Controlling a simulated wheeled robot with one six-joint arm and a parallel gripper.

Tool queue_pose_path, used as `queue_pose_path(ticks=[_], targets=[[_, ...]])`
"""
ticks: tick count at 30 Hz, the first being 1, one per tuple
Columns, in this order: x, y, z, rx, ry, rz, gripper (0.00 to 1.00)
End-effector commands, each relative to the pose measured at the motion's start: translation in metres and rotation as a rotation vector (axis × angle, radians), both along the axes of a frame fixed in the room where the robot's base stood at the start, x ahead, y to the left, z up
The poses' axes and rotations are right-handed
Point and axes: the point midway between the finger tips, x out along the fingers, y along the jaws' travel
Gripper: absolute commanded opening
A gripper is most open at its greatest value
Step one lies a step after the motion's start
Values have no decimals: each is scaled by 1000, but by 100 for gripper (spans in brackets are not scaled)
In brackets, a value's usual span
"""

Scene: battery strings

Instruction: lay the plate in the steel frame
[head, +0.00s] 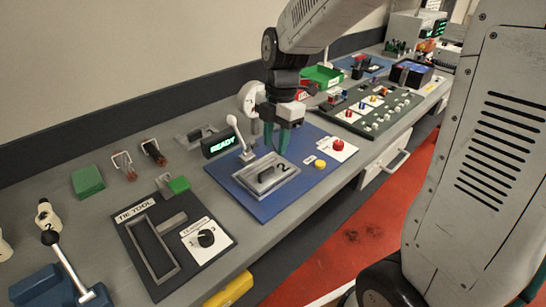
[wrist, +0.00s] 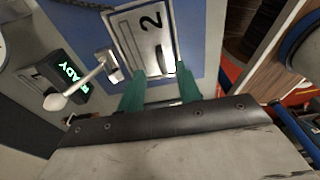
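A pale metal plate (head: 281,178) marked "2", with a dark grip bar on top, lies on the blue board. It also shows in the wrist view (wrist: 136,34). A steel rim (head: 239,179) surrounds it; I take this as the steel frame, and the plate appears to lie within it, though exact seating is hard to tell. My gripper (head: 277,150) points down above the far edge of the plate. Contact with the plate cannot be told.
A white-knobbed lever (head: 238,136) and a lit READY box (head: 219,142) stand left of my gripper. Red (head: 338,145) and yellow (head: 320,164) buttons lie to the right. Another handled grey plate (head: 196,136) lies behind. A TIE TOOL board (head: 196,263) is at front left.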

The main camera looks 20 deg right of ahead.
Motion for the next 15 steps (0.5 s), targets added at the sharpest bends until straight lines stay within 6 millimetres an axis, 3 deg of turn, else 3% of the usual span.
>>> queue_pose_path(ticks=[3, 10, 15], targets=[[1, -3, 23, 0, -3, 1, 34], [-1, -5, 44, -2, -1, -14, 34], [-32, -7, 63, -21, 1, -248, 34]])
